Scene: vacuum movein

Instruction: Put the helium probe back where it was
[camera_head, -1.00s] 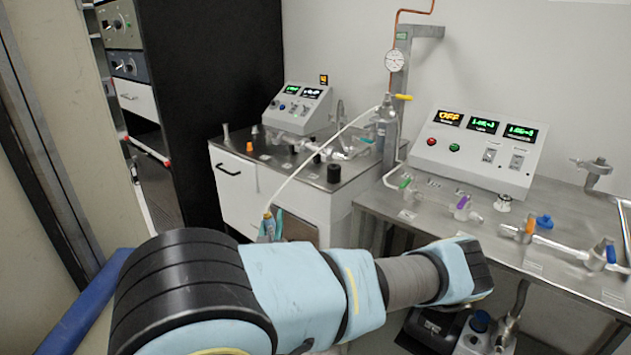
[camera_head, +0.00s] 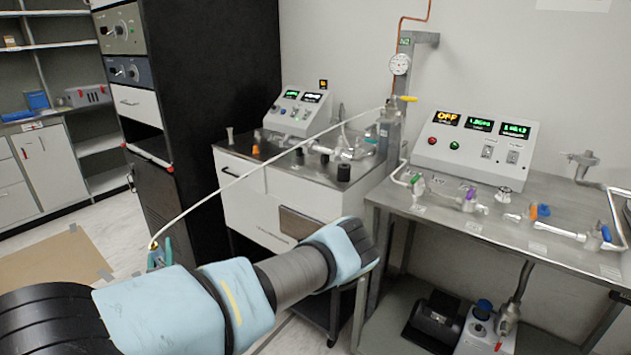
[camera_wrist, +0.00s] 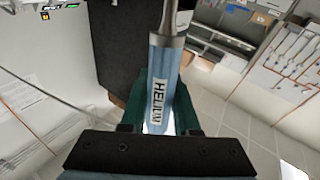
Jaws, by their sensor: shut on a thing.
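The helium probe is a blue cylinder (camera_wrist: 168,75) with a white HELIUM label and a grey metal end in the wrist view. My gripper (camera_wrist: 160,118) is shut around its lower body with green fingers. In the head view my gripper (camera_head: 160,258) is at the left, over the floor and away from the benches, with a brass-coloured end (camera_head: 153,245) of the probe showing. A white hose (camera_head: 270,160) runs from the probe up to the metal post (camera_head: 390,132) with a yellow-handled valve (camera_head: 407,98). No empty probe holder can be made out.
A white cart (camera_head: 235,190) with glassware stands left of the steel bench (camera_head: 430,205), which carries valves and a control box (camera_head: 475,150). A pump (camera_head: 480,325) sits below. A dark cabinet (camera_head: 215,70) stands behind. Floor at the left is open, with a cardboard-coloured sheet (camera_head: 60,250).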

